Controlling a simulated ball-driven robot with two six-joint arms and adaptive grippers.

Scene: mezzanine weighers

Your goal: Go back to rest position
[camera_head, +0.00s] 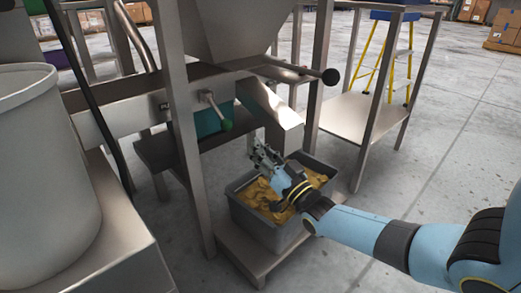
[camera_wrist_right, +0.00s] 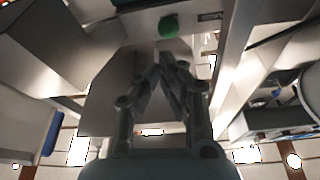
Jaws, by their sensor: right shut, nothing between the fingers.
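My right gripper (camera_head: 262,158) is in the head view, above a grey bin (camera_head: 262,228) that holds yellow-brown pieces. Its blue arm comes in from the right. In the right wrist view the fingertips (camera_wrist_right: 167,62) are together, with nothing between them. Beyond the fingers in that view are a metal chute (camera_wrist_right: 110,95) and a green knob (camera_wrist_right: 168,26). My left gripper is not in view.
A steel hopper frame (camera_head: 185,130) stands around the bin. A large grey tub (camera_head: 45,170) is at the left. Open floor (camera_head: 460,170) lies at the right.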

